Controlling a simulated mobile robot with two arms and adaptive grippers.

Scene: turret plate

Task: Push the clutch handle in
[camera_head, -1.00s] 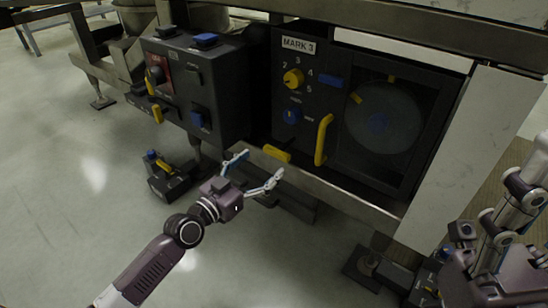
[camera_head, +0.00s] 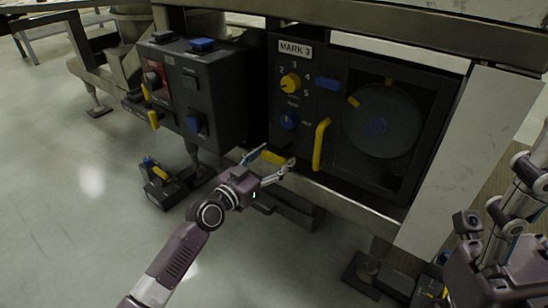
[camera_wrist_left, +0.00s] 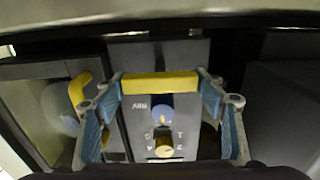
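A yellow horizontal handle bar (camera_head: 272,158) sits low on the black MARK 3 panel (camera_head: 262,100), below a blue knob (camera_head: 289,121). I take it as the clutch handle; no readable label confirms this. My left gripper (camera_head: 271,162) is open in front of it, one finger toward each end. In the left wrist view the bar (camera_wrist_left: 160,83) spans the gap between the blue-padded fingers (camera_wrist_left: 162,100). I cannot tell whether they touch it. My right arm shows at the right edge of the head view; its gripper (camera_head: 482,235) is hard to make out.
A yellow vertical handle (camera_head: 320,144) stands right of the bar, beside a dark window with a round disc (camera_head: 382,120). A yellow dial (camera_head: 291,84) is above. A black control box (camera_head: 195,90) stands left. A metal rail (camera_head: 345,205) runs below the panel.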

